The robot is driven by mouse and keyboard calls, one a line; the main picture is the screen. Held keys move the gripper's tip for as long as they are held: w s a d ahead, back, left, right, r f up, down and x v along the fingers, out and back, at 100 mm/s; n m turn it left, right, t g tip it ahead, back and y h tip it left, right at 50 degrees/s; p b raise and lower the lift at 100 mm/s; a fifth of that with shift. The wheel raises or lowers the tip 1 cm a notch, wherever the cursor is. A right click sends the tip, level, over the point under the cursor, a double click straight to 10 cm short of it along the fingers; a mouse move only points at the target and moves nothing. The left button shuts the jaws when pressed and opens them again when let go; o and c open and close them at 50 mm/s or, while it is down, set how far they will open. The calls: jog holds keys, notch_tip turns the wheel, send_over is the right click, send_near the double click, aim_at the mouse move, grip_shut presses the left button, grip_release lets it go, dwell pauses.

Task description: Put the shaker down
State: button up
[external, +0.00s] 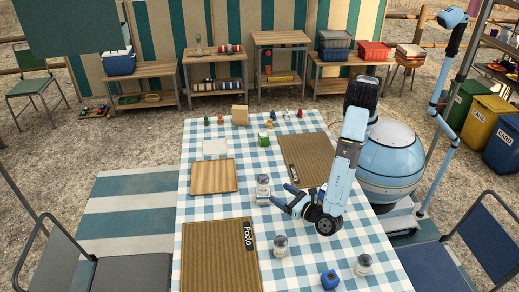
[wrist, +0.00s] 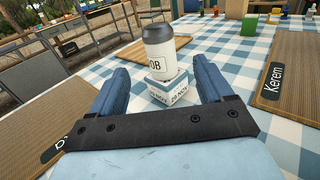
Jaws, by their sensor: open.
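The shaker (wrist: 160,55), white with a dark grey cap and the letters "OB" showing, stands upright on a small white-and-blue block (wrist: 168,92) marked "28 NOV". In the external view the shaker (external: 263,184) is on the checked table, just left of my gripper (external: 282,197). My gripper is open. In the wrist view its blue fingers (wrist: 163,84) are spread to either side of the block, with the shaker just beyond and above them. No finger visibly touches the shaker.
Two similar jars (external: 281,246) (external: 363,264) and a blue object (external: 330,280) stand nearer the front. A wooden board (external: 214,176), a "Paola" mat (external: 215,262) and a "Kerem" mat (wrist: 297,65) lie around. Small coloured pieces and a green cube (external: 263,138) are at the back.

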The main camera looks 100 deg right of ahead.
jog(key=w+d+r+m+g+y, duration=0.1)
jog(key=w+d+r+m+g, duration=0.15)
jog(key=d+r, duration=0.55)
jog(key=w+d+r+m+g, duration=0.1)
jog(key=d+r+m+g, duration=0.3)
jog(key=d+r, duration=0.35)
jog(key=s+d+r+m+g+y, duration=0.2)
jog(key=d+r+m, duration=0.1)
jog(key=d+r, duration=0.3)
jog(key=s+d+r+m+g+y, duration=0.15)
jog(key=d+r, duration=0.25)
jog(key=d, duration=0.4)
jog(key=s+d+r+m+t+y, duration=0.1)
jog(key=s+d+r+m+y, duration=0.2)
jog(key=s, duration=0.6)
jog(key=s+d+r+m+t+y, duration=0.1)
jog(key=s+d+r+m+y, duration=0.2)
jog(key=s+d+m, duration=0.4)
jog(key=s+d+r+m+t+y, duration=0.2)
jog(key=s+d+m, duration=0.3)
jog(key=s+d, duration=0.3)
jog(key=s+r+y, duration=0.1)
jog(key=s, duration=0.3)
jog(key=shift+s+r, duration=0.25)
jog(key=shift+r, duration=0.15)
jog(key=shift+o, duration=0.5)
